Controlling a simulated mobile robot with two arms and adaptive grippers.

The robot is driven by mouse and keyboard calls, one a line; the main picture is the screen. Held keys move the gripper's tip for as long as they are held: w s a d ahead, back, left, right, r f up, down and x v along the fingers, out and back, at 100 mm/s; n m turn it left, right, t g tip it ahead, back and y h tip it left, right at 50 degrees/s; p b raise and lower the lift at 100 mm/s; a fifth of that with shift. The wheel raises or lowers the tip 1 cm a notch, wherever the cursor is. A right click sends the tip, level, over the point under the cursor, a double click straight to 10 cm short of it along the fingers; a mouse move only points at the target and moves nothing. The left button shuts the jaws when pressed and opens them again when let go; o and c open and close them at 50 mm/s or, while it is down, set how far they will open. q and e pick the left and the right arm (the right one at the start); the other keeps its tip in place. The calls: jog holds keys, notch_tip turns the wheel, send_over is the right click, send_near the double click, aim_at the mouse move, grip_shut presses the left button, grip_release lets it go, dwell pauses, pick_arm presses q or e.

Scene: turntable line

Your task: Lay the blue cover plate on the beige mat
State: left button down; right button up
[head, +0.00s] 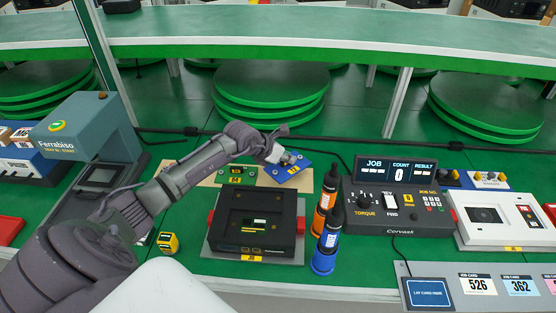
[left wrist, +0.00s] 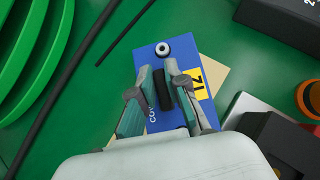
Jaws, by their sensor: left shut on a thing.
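The blue cover plate (head: 289,169) has a yellow label and shows under my left gripper, at the back of the bench. In the left wrist view the plate (left wrist: 196,66) shows a black handle and a white round knob. My left gripper (head: 283,157) is shut on the black handle. The beige mat (head: 306,184) shows past the plate's edges, and its edge also shows in the left wrist view (left wrist: 215,72). The plate overlaps the mat in both views; whether it touches the mat I cannot tell. My right gripper is not in view.
A green plate (head: 236,174) lies left of the blue one. A black fixture (head: 256,222) stands in front. Orange (head: 325,200) and blue (head: 326,243) bottles and a torque controller (head: 392,207) stand to the right. A yellow block (head: 168,243) is near the arm.

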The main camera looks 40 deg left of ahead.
aim_at(288, 169)
pick_arm(q)
jog(key=shift+f, duration=0.45)
jog(key=shift+w+f, duration=0.1)
jog(key=shift+f, duration=0.2)
notch_tip(288, 169, down, 3)
jog(key=shift+f, duration=0.4)
jog(key=c, duration=1.2)
grip_release()
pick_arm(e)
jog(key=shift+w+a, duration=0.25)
